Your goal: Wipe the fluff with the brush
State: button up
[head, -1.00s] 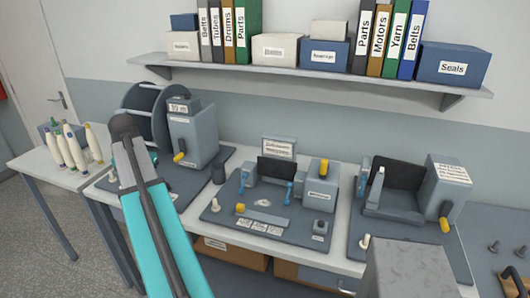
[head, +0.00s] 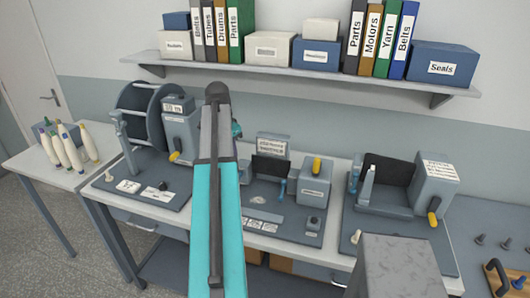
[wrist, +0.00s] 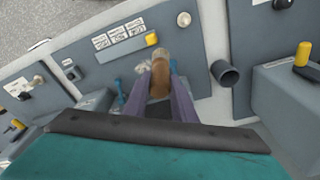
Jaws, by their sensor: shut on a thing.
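My gripper (wrist: 161,78) is shut on the brush (wrist: 159,67) in the wrist view. The fluff (head: 257,200) is a small whitish clump on the middle grey station, just right of my arm in the head view. In the wrist view the fluff (wrist: 142,67) appears just left of the brush. I cannot tell whether they touch. In the head view my arm hides the gripper and the brush.
A dark cup (wrist: 224,73) stands right of the brush in the wrist view. Machines flank the station (head: 180,135) (head: 430,185). A shelf (head: 300,72) runs above the bench.

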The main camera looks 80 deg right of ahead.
jog(key=s+d+m+p, duration=0.1)
jog(key=s+d+m, duration=0.2)
jog(key=s, duration=0.9)
jog(key=shift+d, duration=0.25)
jog(key=shift+s+f, duration=0.1)
jog(key=shift+f, duration=0.05)
